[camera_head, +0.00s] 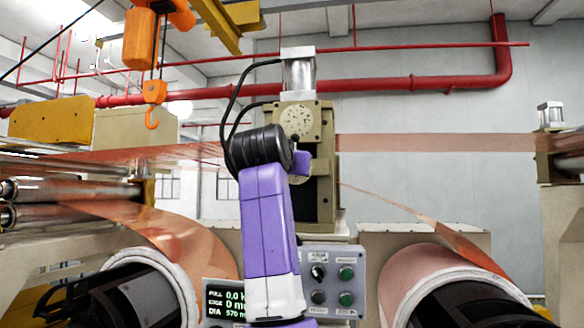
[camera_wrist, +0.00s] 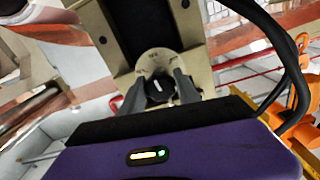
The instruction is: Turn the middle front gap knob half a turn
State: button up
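In the wrist view, a dark round knob (camera_wrist: 159,88) with a white pointer line sits on a pale round dial plate (camera_wrist: 154,60) with small markings. The plate is on the beige face of a machine block. My gripper (camera_wrist: 160,80) has its two grey fingers on either side of the knob, spread apart. The knob lies between them, and I cannot tell whether either finger touches it. In the head view, my purple and black arm reaches up to the beige roll stand (camera_head: 326,206). It hides the knob and my fingertips there.
A grey control box (camera_head: 333,283) with a black selector and green buttons stands right of my arm, beside a lit display (camera_head: 225,298). Copper foil (camera_head: 435,142) runs across both sides. An orange hook (camera_head: 153,92) hangs at left. Black cables (camera_head: 236,100) loop near my wrist.

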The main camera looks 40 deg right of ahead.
jog(key=o, duration=0.3)
jog(key=shift+a, duration=0.1)
jog(key=b+v, duration=0.2)
jog(key=v, duration=0.5)
jog(key=shift+s+a, duration=0.25)
